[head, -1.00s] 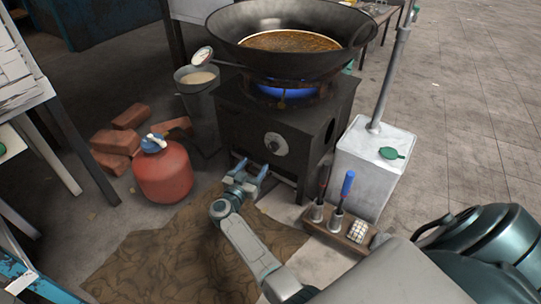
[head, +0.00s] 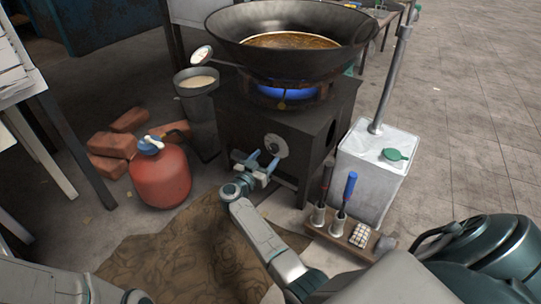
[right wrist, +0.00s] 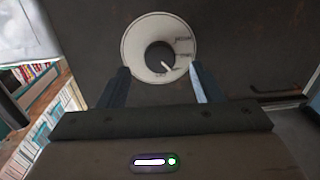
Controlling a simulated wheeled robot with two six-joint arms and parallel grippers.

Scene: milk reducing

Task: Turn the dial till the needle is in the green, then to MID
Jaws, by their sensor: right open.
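The dial (head: 275,146) is a pale round plate on the front of the dark stove (head: 231,128). In the right wrist view the dial (right wrist: 135,42) has a dark central knob (right wrist: 159,57) with a white pointer slanting to the lower right; its markings are too small to read. My right gripper (head: 263,161) is open just in front of the dial; in the right wrist view its fingers (right wrist: 160,74) lie either side of the knob, apart from it. The round gauge (head: 202,54) stands at the milk pot (head: 180,77); its needle and colours are too small to read. My left gripper is out of view.
A wok (head: 229,34) of brown liquid sits over a blue flame (head: 284,91). A red gas bottle (head: 161,178) and bricks (head: 112,145) are at left. A white canister (head: 370,178) and a tool rack (head: 327,232) are at right.

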